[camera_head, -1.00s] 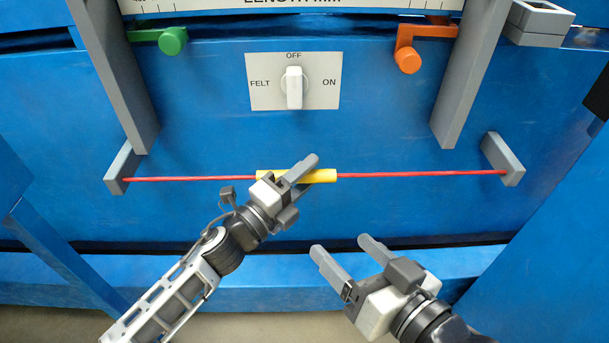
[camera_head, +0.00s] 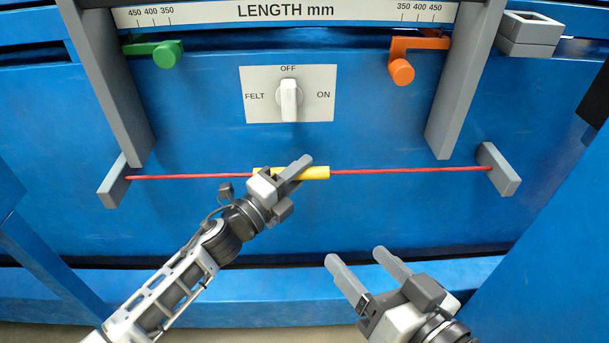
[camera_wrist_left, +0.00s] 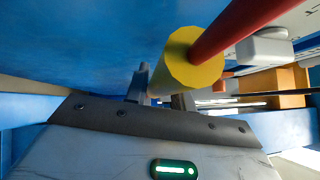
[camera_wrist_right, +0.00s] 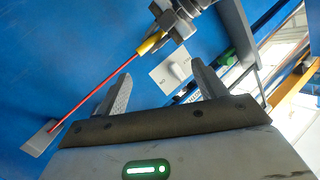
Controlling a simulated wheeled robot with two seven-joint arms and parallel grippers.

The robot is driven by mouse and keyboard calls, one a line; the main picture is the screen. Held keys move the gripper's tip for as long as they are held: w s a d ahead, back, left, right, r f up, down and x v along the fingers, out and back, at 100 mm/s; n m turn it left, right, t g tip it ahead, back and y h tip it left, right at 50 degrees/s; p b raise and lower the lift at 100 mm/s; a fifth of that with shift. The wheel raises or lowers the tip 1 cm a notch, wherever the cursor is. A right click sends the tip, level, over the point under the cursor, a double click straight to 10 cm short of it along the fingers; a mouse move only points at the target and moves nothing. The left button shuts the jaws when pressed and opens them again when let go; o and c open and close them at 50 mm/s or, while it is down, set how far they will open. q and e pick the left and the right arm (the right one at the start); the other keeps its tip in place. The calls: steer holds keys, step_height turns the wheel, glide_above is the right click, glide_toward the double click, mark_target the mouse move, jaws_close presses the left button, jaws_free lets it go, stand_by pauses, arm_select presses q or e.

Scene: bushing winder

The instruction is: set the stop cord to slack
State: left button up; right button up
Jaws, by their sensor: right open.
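The stop cord is a red line (camera_head: 410,170) with a yellow sleeve (camera_head: 319,173) at its middle. It runs nearly straight between two grey end brackets (camera_head: 113,187) (camera_head: 499,169) in front of the blue machine. My left gripper (camera_head: 296,176) is shut on the yellow sleeve, one finger crossing over it. In the left wrist view the sleeve (camera_wrist_left: 196,62) passes between the fingers, their contact partly hidden. My right gripper (camera_head: 360,268) is open and empty, below and right of the sleeve. The cord (camera_wrist_right: 98,90) also shows in the right wrist view.
A FELT/OFF/ON knob (camera_head: 289,100) points up to OFF above the cord. Green (camera_head: 167,53) and orange (camera_head: 402,70) stops hang under the length scale (camera_head: 290,12). Grey posts (camera_head: 104,85) (camera_head: 462,80) flank the panel. Space around the right gripper is clear.

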arm_select(q)
steer(key=shift+o, duration=1.4)
steer(key=shift+w, duration=0.15)
steer(key=shift+s+a, duration=0.15)
steer(key=shift+s, duration=0.05)
steer(key=p+v, duration=0.2)
steer(key=v, duration=1.3)
steer(key=shift+s+a, duration=0.2)
arm_select(e)
steer(key=shift+s+d+f+n+g+h, duration=0.1)
steer(key=shift+d+f+n+g+h, duration=0.2)
steer(key=shift+f+n+g+h, duration=0.25)
arm_select(q)
steer(key=shift+f, duration=0.1)
